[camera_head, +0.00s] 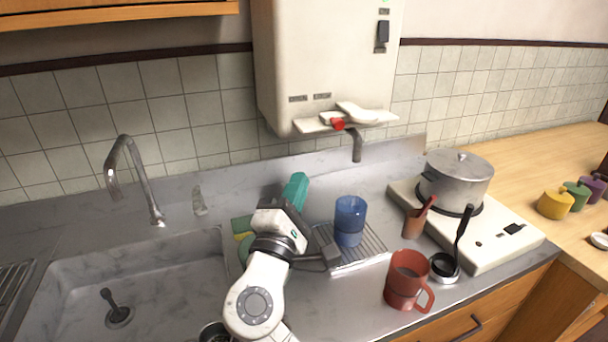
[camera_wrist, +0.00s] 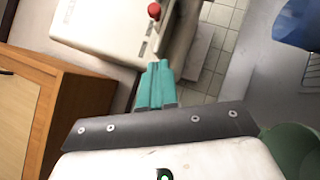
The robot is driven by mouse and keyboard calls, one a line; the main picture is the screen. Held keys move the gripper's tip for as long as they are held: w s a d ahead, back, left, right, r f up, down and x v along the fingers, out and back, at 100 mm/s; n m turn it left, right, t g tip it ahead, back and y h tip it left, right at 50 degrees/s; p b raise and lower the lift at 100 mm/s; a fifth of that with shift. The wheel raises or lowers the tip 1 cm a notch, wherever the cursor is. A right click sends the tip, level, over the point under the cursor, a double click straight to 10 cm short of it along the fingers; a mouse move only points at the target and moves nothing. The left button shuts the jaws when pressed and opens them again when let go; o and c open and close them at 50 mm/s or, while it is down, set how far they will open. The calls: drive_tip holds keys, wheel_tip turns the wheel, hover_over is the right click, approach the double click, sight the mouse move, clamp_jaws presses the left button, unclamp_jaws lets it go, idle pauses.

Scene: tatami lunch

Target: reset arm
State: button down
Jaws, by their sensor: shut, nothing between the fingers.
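My gripper (camera_head: 296,188) has teal fingers and is raised above the counter, behind the sink's right edge and left of a blue cup. In the wrist view its teal fingers (camera_wrist: 157,84) lie side by side, shut, with nothing between them. My white arm comes up from the bottom of the head view. The fingers point toward the white wall heater and the tiled wall, apart from any object.
The blue cup (camera_head: 350,214) stands on a wire rack (camera_head: 362,252). A red mug (camera_head: 407,282), a ladle (camera_head: 446,264) and a brown cup (camera_head: 413,224) stand to the right. A pot (camera_head: 456,178) sits on the stove (camera_head: 492,244). The sink (camera_head: 165,285) and faucet (camera_head: 134,175) are left.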

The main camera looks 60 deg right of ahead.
drive_tip(key=shift+s+a+f, duration=0.15)
drive_tip(key=shift+a, duration=0.4)
idle(0.4)
